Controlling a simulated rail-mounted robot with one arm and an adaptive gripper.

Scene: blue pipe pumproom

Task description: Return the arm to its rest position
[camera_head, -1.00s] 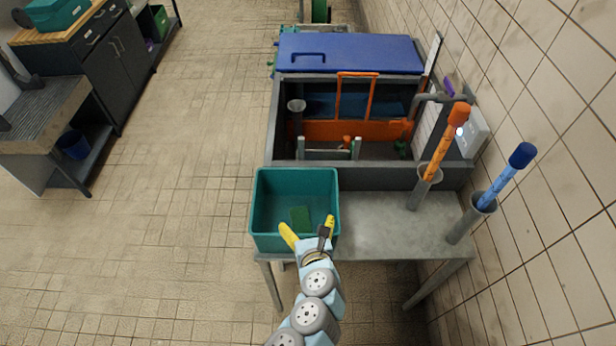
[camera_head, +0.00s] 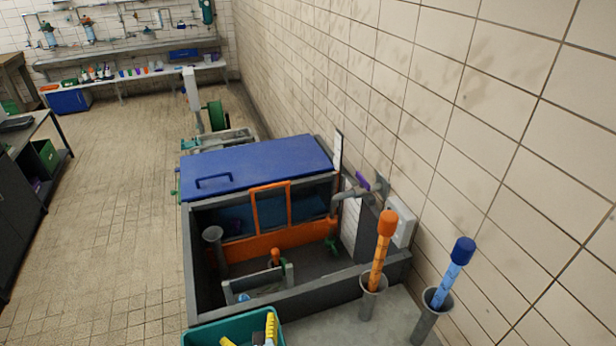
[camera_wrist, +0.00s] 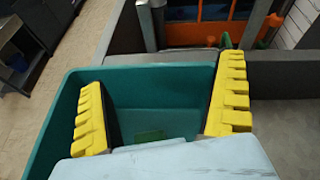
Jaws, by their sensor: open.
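My gripper (camera_wrist: 163,110) is open, its two yellow ribbed fingers spread wide with nothing between them. In the wrist view it is over the teal bin (camera_wrist: 68,95), and a flat green piece (camera_wrist: 150,135) lies on the bin's floor beyond the fingers. In the head view the gripper (camera_head: 250,338) shows only at the bottom edge, at the teal bin (camera_head: 205,335). Most of the arm and the lower part of the bin are cut off there.
A grey tank (camera_head: 330,292) with a blue lid (camera_head: 255,165) and an orange frame (camera_head: 272,212) stands behind the bin. Orange-capped (camera_head: 380,255) and blue-capped (camera_head: 450,280) tools stand in holders at right, near the tiled wall. Open floor (camera_head: 110,240) lies left.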

